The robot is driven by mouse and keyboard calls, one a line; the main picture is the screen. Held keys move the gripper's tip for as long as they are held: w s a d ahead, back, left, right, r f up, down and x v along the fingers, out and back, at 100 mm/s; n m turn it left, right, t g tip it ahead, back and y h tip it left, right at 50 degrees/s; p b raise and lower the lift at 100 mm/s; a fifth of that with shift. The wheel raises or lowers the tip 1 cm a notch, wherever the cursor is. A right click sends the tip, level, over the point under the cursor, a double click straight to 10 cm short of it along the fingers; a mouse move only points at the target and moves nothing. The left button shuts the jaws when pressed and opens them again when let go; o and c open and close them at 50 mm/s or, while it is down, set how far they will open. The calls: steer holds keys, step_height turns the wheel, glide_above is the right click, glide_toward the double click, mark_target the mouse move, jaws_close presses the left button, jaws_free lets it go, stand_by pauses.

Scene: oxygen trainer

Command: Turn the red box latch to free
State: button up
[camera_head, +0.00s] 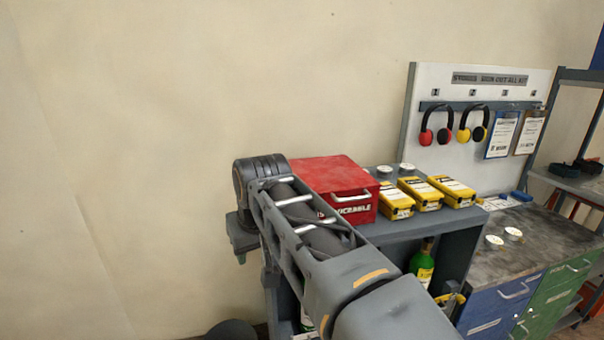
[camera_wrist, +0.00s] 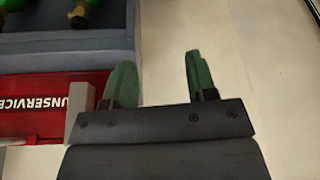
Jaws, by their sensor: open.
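The red box (camera_head: 332,180) sits on a dark grey bench top, with a pale handle and lettering on its front. My arm crosses in front of its left part, and my gripper's fingers cannot be made out in the head view. In the wrist view my gripper (camera_wrist: 158,62) is open, its two green fingers apart with only pale background between them. The red box also shows at the left of the wrist view (camera_wrist: 30,122). A pale grey block (camera_wrist: 82,105) at its edge is close to the left finger. I cannot tell whether it is the latch or whether they touch.
Several yellow boxes (camera_head: 421,193) stand right of the red box, with white round items (camera_head: 407,168) behind. A pegboard (camera_head: 480,125) holds ear defenders and clipboards. A green bottle (camera_head: 422,262) stands under the bench top. The left shows bare wall.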

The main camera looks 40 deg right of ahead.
steer(key=s+d+r+m+p, duration=0.1)
steer(key=d+r, duration=0.2)
steer(key=r, duration=0.4)
steer(key=s+d+r+m+h+p, duration=0.1)
steer(key=d+r, duration=0.2)
steer(key=r, duration=0.4)
steer(key=s+d+r+m+p, duration=0.1)
steer(key=d+r, duration=0.2)
steer(key=r, duration=0.4)
steer(key=x, duration=0.4)
steer(key=b+x, duration=0.1)
steer(key=x, duration=0.3)
steer(key=d+x, duration=0.1)
steer(key=x, duration=0.4)
steer(key=shift+r, duration=0.1)
steer(key=shift+c, duration=0.2)
steer(key=shift+s, duration=0.1)
steer(key=c, duration=0.9)
steer(key=shift+o, duration=0.2)
steer(key=shift+a, duration=0.1)
